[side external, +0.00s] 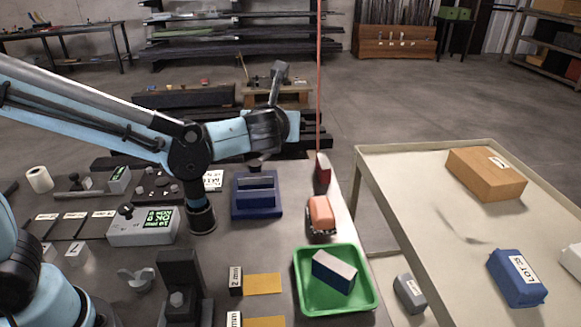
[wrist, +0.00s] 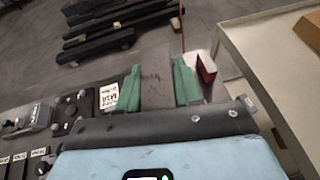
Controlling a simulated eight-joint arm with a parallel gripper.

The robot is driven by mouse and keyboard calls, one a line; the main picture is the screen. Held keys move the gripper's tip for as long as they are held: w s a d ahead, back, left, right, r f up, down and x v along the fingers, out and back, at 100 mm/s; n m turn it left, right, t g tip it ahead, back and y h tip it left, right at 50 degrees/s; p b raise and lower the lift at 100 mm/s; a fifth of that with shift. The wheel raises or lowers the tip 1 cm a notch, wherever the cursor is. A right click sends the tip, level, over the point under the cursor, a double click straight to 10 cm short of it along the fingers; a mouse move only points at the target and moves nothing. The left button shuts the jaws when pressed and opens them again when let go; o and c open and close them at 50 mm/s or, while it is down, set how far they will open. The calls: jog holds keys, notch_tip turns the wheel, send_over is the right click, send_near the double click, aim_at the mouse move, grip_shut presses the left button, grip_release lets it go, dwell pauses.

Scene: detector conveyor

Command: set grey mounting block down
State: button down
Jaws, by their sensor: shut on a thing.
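The grey mounting block (wrist: 157,80) is between the two green finger pads of my gripper (wrist: 158,88) in the wrist view. My gripper is shut on it. The block's grey is close to that of the floor behind, so its outline is faint. In the side view, my gripper end (side external: 290,128) is raised above the far edge of the bench and points away from the camera.
The bench holds a blue slotted block (side external: 256,210), a red upright piece (side external: 322,172), an orange-topped piece (side external: 321,212) and a green tray (side external: 366,300) with a blue-and-white block inside. A cream table (side external: 430,190) on the right carries a brown box (side external: 485,175) and blue box (side external: 516,277).

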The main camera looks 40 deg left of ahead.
jog(key=s+a+m+t+h, duration=0.1)
jog(key=s+a, duration=0.2)
jog(key=s, duration=0.6)
jog(key=shift+n+g+y, duration=0.5)
jog(key=shift+y, duration=0.1)
jog(key=w+d, duration=0.1)
jog(key=w, duration=0.2)
jog(key=w+d, duration=0.1)
jog(key=w, duration=0.2)
jog(key=w+d, duration=0.1)
jog(key=w, duration=0.3)
jog(key=shift+d+f, duration=0.2)
jog(key=w+d+f+n+g+y, duration=0.1)
jog(key=w+d+f, duration=0.2)
jog(key=w+f, duration=0.5)
jog(key=shift+d+f+n+y, duration=0.3)
jog(key=shift+d+f+n, duration=0.1)
jog(key=shift+f, duration=0.15)
jog(key=shift+w+a, duration=0.1)
send_over(295, 175)
notch_tip(295, 175, down, 7)
jog(key=shift+r, duration=0.1)
jog(key=shift+f, duration=1.9)
